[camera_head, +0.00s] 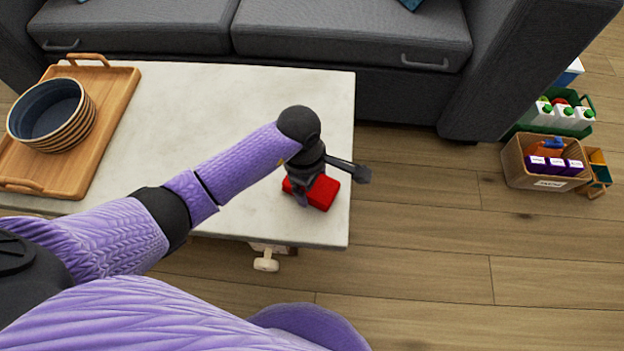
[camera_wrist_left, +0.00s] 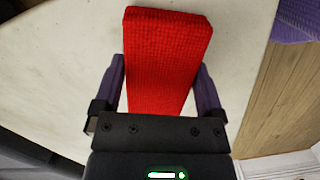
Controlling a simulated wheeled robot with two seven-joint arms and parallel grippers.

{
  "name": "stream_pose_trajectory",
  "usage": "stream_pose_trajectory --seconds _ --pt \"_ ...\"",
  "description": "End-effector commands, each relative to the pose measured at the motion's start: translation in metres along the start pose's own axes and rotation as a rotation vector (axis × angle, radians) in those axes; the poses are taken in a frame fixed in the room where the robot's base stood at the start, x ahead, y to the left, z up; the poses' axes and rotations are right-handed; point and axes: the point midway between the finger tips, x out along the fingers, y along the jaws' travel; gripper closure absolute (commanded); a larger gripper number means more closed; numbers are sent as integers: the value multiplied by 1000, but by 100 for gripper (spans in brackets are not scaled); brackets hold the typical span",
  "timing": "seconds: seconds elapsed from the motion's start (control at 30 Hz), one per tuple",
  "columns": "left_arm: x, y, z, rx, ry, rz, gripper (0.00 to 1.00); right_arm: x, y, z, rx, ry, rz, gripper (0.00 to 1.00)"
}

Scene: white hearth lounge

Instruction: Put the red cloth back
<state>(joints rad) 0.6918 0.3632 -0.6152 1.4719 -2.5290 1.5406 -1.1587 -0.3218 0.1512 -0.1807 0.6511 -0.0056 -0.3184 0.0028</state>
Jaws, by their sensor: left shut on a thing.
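The red cloth (camera_head: 322,193) is a folded, block-like bundle at the near right corner of the pale coffee table (camera_head: 225,100). My left gripper (camera_head: 302,199) points down over it and partly hides it in the head view. In the left wrist view the red cloth (camera_wrist_left: 166,60) lies between the two fingers of my left gripper (camera_wrist_left: 163,85), which are shut on it. The cloth's far end reaches beyond the fingertips. Whether the cloth touches the tabletop or is slightly raised I cannot tell. My right gripper is not in view.
A wooden tray (camera_head: 118,88) with stacked dark bowls (camera_head: 75,118) stands at the table's left end. A grey sofa (camera_head: 350,30) is behind. A cardboard box (camera_head: 515,170) with purple items and a green crate (camera_head: 583,131) with bottles stand on the floor at right. The mid-table is clear.

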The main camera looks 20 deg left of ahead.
Motion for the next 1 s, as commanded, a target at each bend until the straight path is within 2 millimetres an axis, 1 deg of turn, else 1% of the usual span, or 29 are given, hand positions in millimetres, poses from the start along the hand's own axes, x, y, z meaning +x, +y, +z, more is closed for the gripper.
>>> stream_pose_trajectory --seconds 0.13,0.17,0.2,0.47,0.5,0.53,0.57,0.6,0.7,0.8,0.9,1.0 --pt "2 0 0 0 0 0 84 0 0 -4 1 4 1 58" --pt "2 0 0 0 0 0 4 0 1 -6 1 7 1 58" --pt "2 0 0 0 0 0 0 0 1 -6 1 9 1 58" --pt "-1 0 0 0 0 0 0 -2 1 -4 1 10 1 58" --pt "-8 0 0 1 1 2 0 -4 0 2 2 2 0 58" --pt "-17 1 0 1 3 6 0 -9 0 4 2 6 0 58" --pt "-27 2 0 1 5 8 0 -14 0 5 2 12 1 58" --pt "-41 2 0 1 4 10 0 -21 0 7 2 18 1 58" --pt "-73 2 0 1 5 13 0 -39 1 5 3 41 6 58" --pt "-98 1 0 2 4 9 0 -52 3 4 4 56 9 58" --pt "-115 1 0 1 2 7 0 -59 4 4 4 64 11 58" --pt "-122 0 0 1 2 2 0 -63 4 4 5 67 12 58"
